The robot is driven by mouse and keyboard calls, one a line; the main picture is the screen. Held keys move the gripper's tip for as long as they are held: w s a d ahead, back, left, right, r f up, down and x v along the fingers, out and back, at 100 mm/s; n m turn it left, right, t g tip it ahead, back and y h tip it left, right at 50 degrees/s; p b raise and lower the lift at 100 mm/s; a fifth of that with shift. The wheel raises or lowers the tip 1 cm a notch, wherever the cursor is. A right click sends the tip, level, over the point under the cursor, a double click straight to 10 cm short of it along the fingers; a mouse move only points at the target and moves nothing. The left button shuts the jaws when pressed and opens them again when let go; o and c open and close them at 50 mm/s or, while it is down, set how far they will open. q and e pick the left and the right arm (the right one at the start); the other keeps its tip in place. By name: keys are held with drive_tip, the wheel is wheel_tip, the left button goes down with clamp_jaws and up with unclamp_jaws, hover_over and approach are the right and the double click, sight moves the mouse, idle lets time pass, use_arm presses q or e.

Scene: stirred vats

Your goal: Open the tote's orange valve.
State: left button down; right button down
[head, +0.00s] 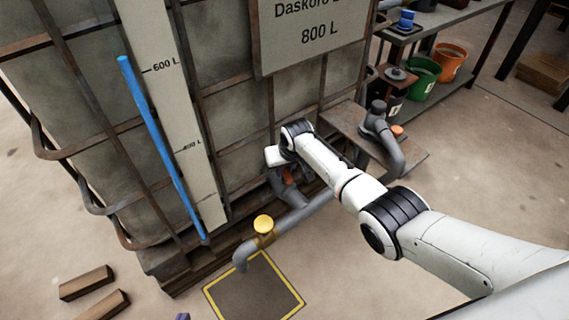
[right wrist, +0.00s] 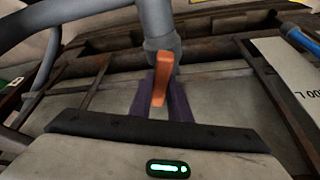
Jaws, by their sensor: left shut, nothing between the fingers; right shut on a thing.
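The tote (head: 225,100) is a large grey caged tank marked 800 L. Its orange valve handle (head: 289,175) shows partly at the tank's foot, on a grey pipe, mostly hidden behind my right arm. In the right wrist view the orange handle (right wrist: 162,80) stands lengthwise between the purple fingers, in front of the grey pipe. My right gripper (right wrist: 162,98) is shut on this handle. Of my left gripper (head: 182,316), only a purple fingertip shows at the bottom edge of the head view, with nothing visible in it.
A yellow round knob (head: 263,223) sits on the grey outlet pipe, which bends down over a yellow-edged floor square (head: 254,291). A blue tube (head: 160,145) stands beside the litre scale. Wooden blocks (head: 87,283) lie at lower left.

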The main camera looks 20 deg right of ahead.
use_arm(q)
drive_tip(key=shift+f, duration=0.15)
use_arm(e)
drive_tip(key=shift+f+n+y, duration=0.1)
drive_tip(key=shift+n+y, duration=0.7)
drive_tip(key=shift+n, duration=1)
use_arm(q)
drive_tip(key=shift+r, duration=0.2)
use_arm(e)
drive_tip(key=shift+s, duration=0.1)
drive_tip(key=c, duration=1.7)
unclamp_jaws()
drive_tip(key=shift+o, duration=0.2)
